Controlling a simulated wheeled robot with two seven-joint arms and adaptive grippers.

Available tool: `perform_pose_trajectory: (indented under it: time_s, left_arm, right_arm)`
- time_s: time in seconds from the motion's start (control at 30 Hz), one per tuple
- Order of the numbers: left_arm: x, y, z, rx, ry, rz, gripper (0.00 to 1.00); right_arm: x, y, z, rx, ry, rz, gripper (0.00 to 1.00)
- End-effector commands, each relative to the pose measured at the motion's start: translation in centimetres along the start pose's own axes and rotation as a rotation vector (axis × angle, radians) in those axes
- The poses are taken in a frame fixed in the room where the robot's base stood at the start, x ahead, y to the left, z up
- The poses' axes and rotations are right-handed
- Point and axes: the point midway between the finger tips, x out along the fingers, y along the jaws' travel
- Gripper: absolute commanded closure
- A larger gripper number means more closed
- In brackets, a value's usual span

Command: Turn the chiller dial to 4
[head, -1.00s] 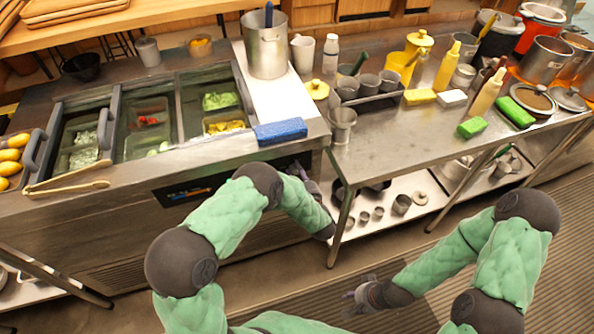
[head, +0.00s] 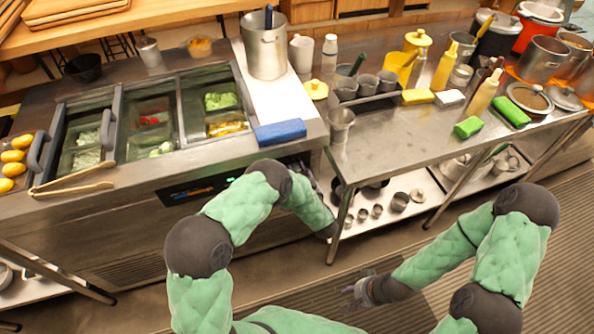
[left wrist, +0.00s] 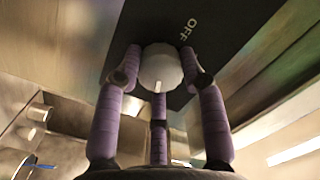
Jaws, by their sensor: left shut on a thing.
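In the left wrist view, the round pale chiller dial (left wrist: 160,68) sits on a dark panel (left wrist: 140,25). Its white pointer mark faces the bottom of that view. The label "OFF" is printed at the panel's upper right; no number is readable. My left gripper (left wrist: 160,75) is shut on the dial, its purple fingers around it. In the head view, the chiller's dark front panel (head: 190,193) shows below the counter, but the dial is hidden behind my left arm. My right gripper (head: 362,284) hangs empty over the floor, its fingers apart.
A blue sponge (head: 280,132) lies on the counter edge above my left arm. Wooden tongs (head: 72,188) lie at the left. The steel table (head: 400,135) with a lower shelf of pots stands close to the right of the chiller. The floor before it is clear.

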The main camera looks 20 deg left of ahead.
Motion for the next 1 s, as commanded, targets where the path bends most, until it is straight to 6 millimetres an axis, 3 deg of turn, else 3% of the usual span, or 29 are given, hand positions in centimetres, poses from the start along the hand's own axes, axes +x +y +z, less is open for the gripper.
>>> perform_pose_trajectory:
  time_s: [0.4,0.9,0.93,1.0]
  left_arm:
    - [0.01,0.05,0.13,0.161,0.003,-0.009,0.92]
    - [0.01,0.04,0.13,0.176,0.004,-0.011,0.92]
    - [0.01,0.04,0.13,0.176,0.004,-0.011,0.51]
    - [0.01,0.04,0.12,0.176,0.004,-0.011,0.36]
  right_arm:
    - [-0.33,-0.12,0.01,0.0,0.0,0.0,0.6]
    - [-0.34,-0.12,0.02,0.0,0.0,0.0,0.6]
    - [-0.34,-0.12,0.01,0.0,0.0,0.0,0.6]
    - [-0.35,-0.12,0.01,0.0,0.0,0.0,0.6]
